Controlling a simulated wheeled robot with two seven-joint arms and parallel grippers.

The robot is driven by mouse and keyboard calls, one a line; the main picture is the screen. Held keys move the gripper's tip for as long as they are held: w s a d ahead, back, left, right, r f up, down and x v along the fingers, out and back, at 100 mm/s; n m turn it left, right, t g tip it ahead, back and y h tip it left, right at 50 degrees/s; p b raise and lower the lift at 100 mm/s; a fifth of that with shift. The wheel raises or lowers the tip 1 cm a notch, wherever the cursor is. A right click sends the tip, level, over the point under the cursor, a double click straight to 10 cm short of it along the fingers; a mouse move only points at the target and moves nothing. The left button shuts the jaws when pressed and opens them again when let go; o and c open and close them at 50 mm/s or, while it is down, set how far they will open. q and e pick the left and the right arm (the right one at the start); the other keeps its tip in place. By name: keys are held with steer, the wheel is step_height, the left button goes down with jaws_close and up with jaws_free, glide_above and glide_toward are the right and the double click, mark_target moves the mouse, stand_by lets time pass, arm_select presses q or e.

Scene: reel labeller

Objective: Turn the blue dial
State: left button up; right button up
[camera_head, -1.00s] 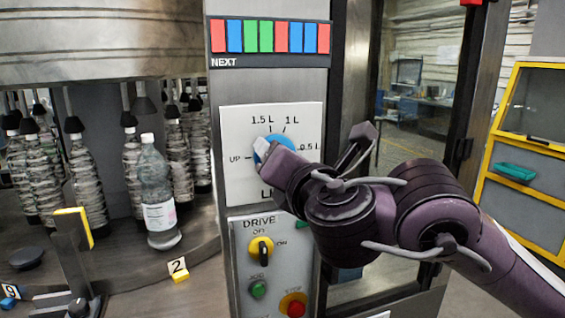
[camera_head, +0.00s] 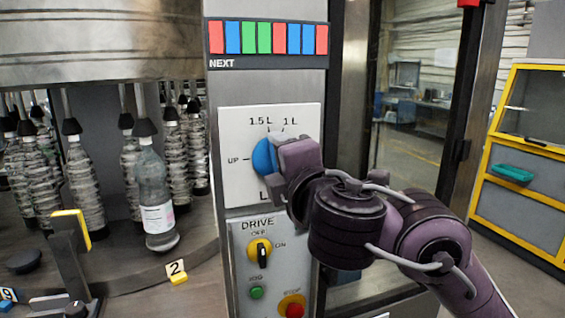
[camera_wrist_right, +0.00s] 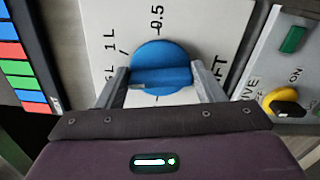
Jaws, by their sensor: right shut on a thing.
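The blue dial (camera_head: 264,157) sits on a white plate (camera_head: 237,125) marked UP, 1.5 L and 1 L. My right gripper (camera_head: 279,158) covers the dial's right part and the plate's right side in the head view. In the right wrist view, the dial (camera_wrist_right: 160,62) lies between the two fingers of my right gripper (camera_wrist_right: 163,82), which are shut on its raised grip bar. A pale mark shows at the bar's left end there, by the left finger. Which label it points at is unclear. My left gripper is out of view.
Below the plate is the DRIVE panel with a yellow switch (camera_head: 259,251), a green button (camera_head: 257,293) and a red stop button (camera_head: 294,308). A bottle carousel with a clear labelled bottle (camera_head: 154,190) stands left. A glass door (camera_head: 420,110) is right.

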steer(key=shift+m, duration=0.3)
steer(key=o, duration=1)
steer(key=shift+c, duration=0.2)
steer(key=p+v, duration=0.3)
steer(key=v, duration=0.4)
steer(key=shift+s, duration=0.35)
steer(key=shift+d, duration=0.1)
